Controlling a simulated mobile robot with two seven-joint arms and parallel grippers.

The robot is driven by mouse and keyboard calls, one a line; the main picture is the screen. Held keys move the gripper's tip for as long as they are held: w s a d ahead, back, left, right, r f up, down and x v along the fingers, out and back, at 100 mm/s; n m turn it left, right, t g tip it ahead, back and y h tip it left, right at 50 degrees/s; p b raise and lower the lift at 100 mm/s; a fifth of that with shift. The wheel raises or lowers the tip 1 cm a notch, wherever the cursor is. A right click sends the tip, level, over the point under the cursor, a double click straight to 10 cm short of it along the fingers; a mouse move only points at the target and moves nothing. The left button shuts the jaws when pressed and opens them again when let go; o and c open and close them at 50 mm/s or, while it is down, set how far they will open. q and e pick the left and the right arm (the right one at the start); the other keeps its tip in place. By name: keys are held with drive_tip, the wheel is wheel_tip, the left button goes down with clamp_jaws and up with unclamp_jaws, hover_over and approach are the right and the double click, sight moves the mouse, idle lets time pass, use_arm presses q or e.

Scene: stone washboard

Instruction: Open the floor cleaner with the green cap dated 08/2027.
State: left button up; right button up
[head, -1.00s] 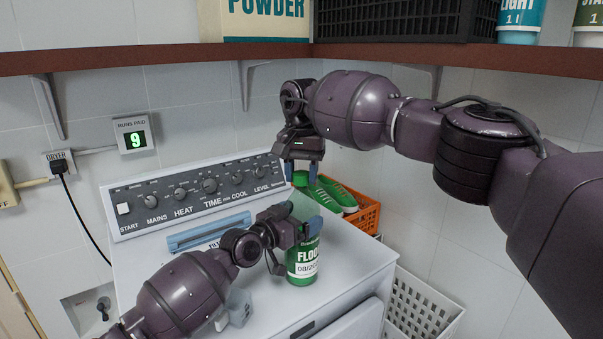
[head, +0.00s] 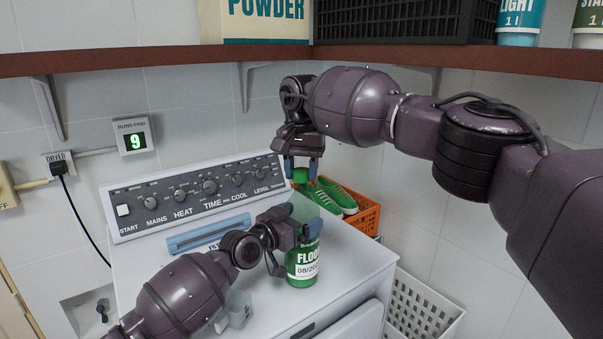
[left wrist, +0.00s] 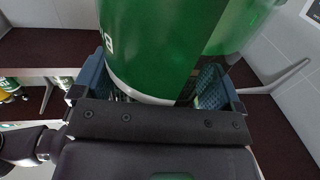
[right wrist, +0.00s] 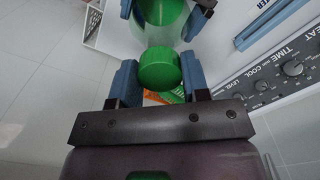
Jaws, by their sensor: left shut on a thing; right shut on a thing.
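The green floor cleaner bottle (head: 303,268) stands upright on the white dryer; its label reads "FLOO" and "08/20", with the rest of the date cut off. My left gripper (head: 295,235) is shut around its upper body. In the left wrist view the bottle (left wrist: 150,45) sits between the blue fingers. My right gripper (head: 301,168), above, points down and is shut on the green cap (head: 300,176). The cap also shows between the fingers in the right wrist view (right wrist: 160,68). A pale translucent green part lies below the cap; I cannot tell whether the cap touches the neck.
The dryer's control panel (head: 200,195) is behind, with a light blue flat item (head: 208,232) before it. An orange basket (head: 366,216) with green shoes (head: 338,196) is behind right. A white basket (head: 425,305) stands lower right. A brown shelf (head: 150,58) runs overhead.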

sight(301, 170)
use_arm(q)
drive_tip(key=shift+f, duration=0.1)
use_arm(e)
drive_tip(key=shift+r, duration=0.6)
drive_tip(key=shift+r, duration=1.95)
use_arm(q)
drive_tip(key=o, duration=1.4)
drive_tip(key=v, duration=1.2)
use_arm(e)
drive_tip(key=shift+f, duration=0.15)
